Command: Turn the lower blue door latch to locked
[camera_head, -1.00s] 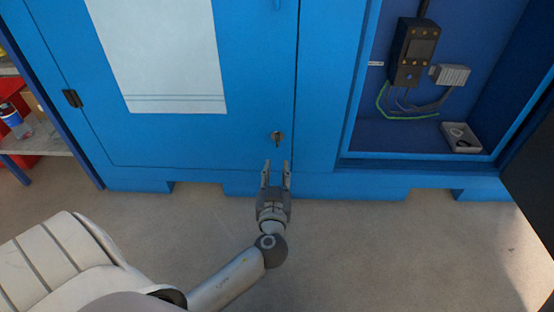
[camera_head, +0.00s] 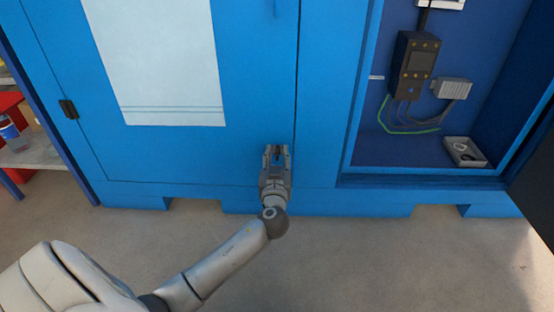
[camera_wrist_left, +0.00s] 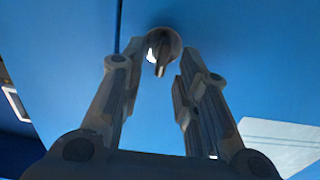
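The lower latch (camera_wrist_left: 163,48) is a small round metal fitting with a narrow turn-piece, on the blue door (camera_head: 240,150) near its right edge. In the left wrist view it lies between the fingertips, just beyond them. My left gripper (camera_head: 277,150) is in front of the latch in the head view and mostly hides it. In the left wrist view the fingers of my left gripper (camera_wrist_left: 154,64) are apart, one on each side of the latch, with a visible gap to the right finger. Whether the left finger touches is unclear. My right gripper is not in view.
A white sheet (camera_head: 160,60) is on the door. Right of it is an open cabinet bay with a black control box (camera_head: 413,65) and a small tray (camera_head: 464,152). A shelf (camera_head: 35,152) with a bottle stands at the far left. The floor in front is clear.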

